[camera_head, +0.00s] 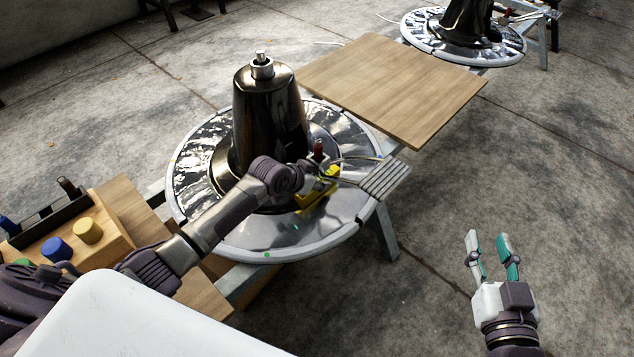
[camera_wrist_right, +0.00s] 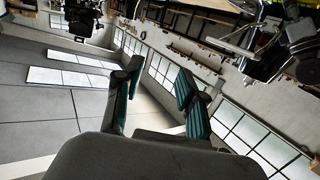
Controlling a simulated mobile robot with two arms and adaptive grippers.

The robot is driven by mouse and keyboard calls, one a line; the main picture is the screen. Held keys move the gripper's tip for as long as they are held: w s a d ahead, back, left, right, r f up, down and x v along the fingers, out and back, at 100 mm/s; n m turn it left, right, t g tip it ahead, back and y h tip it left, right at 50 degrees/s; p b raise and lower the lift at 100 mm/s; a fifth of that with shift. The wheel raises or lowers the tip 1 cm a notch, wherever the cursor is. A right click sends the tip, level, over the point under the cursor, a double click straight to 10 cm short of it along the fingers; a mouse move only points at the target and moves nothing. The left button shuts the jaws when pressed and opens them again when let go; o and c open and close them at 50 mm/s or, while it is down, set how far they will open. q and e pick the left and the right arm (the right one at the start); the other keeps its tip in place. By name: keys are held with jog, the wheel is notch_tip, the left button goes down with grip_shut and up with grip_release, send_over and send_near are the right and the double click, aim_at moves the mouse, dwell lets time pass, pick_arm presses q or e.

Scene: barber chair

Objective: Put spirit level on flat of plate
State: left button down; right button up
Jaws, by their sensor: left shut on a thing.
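The yellow spirit level (camera_head: 314,198) is in the head view, low over or on the front right of the round shiny metal plate (camera_head: 280,232). I cannot tell whether it touches the plate. My left gripper (camera_head: 322,180) is shut on the level, and its fingers and wrist hide part of it. A dark, shiny conical column (camera_head: 268,115) rises from the middle of the plate, behind and left of the level. My right gripper (camera_head: 489,240) is open and empty over the floor at the right. Its spread fingers also show in the right wrist view (camera_wrist_right: 152,95).
A bare wooden board (camera_head: 395,85) lies behind the plate. A wooden block with coloured knobs (camera_head: 75,238) stands at the left. Grey slats (camera_head: 384,180) jut out at the plate's right edge. A second plate and column (camera_head: 463,38) stand at the back.

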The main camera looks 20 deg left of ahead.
jog(key=shift+w+a+r+t, duration=0.1)
jog(key=shift+r+t, duration=0.4)
jog(key=shift+r, duration=0.25)
pick_arm(q)
jog(key=shift+f, duration=0.15)
jog(key=c, duration=0.8)
grip_release()
pick_arm(e)
jog(key=shift+r, duration=0.15)
pick_arm(q)
jog(key=shift+o, duration=0.2)
